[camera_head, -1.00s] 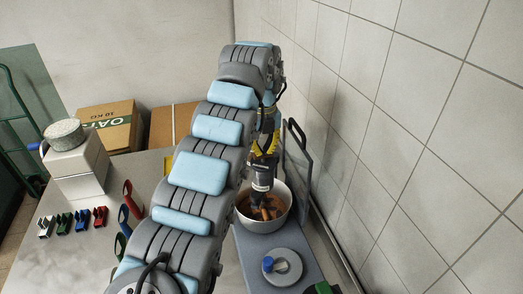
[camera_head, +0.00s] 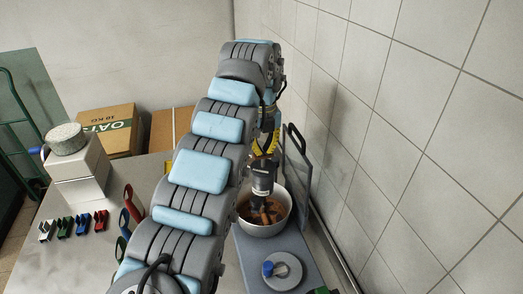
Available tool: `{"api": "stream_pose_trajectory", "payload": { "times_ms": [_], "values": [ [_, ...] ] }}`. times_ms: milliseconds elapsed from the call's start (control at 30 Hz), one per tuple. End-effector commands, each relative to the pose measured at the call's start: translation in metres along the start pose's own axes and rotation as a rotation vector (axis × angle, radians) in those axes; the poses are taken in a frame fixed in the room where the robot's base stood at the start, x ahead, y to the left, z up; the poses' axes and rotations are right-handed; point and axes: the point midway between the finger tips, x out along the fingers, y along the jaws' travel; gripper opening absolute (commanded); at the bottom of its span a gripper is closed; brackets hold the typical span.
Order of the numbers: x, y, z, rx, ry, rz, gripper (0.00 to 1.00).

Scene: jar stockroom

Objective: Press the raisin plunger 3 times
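My gripper (camera_head: 264,204) points down into a white bowl (camera_head: 249,229), largely hidden behind my arm's dark wrist. The bowl holds brown pieces around the fingertips, and I cannot tell whether these are raisins. Whether the fingers are open or shut, or touch anything, is too small to see. I cannot pick out a plunger marked raisin. A round grey lid-like disc with a blue knob (camera_head: 268,269) lies in front of the bowl, apart from my gripper.
The bowl and disc sit on a narrow grey platform (camera_head: 254,255) beside the tiled wall. A dark upright frame (camera_head: 296,143) stands behind the bowl. At left are a white box with a round tin (camera_head: 66,139), coloured clips (camera_head: 82,222) and an oats carton (camera_head: 105,128).

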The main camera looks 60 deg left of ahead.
Motion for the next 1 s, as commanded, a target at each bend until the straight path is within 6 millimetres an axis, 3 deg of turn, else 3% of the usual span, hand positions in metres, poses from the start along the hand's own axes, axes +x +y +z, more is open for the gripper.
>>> {"api": "stream_pose_trajectory", "payload": {
  "times_ms": [500, 1000],
  "values": [
    [-0.035, 0.0, 0.0, 0.0, 0.001, 0.001, 0.0],
    [-0.036, 0.0, 0.0, 0.0, 0.001, 0.0, 0.0]
  ]
}}
